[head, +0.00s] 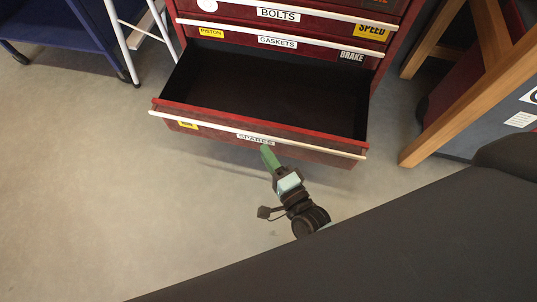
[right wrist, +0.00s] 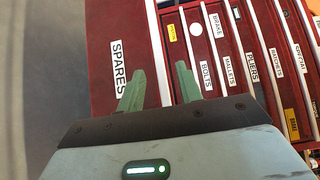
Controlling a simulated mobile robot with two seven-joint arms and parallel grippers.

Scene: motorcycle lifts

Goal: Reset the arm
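My right gripper (head: 266,150) is in front of the red SPARES drawer (head: 315,149), its green fingers pointing at the drawer front just below the label. In the right wrist view the two fingers (right wrist: 160,85) stand apart with a clear gap and nothing held between them. The drawer's white handle strip (right wrist: 152,40) lines up with that gap; I cannot tell whether the fingers touch it. The drawer is pulled out and its dark inside (head: 265,95) looks empty. My left gripper is not in view.
The red tool cabinet (head: 225,33) with labelled drawers stands behind. A wooden-legged bench (head: 470,95) is at the right. A blue cart (head: 55,27) and a white metal frame (head: 120,40) are at the upper left. The grey floor (head: 90,180) at the left is clear.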

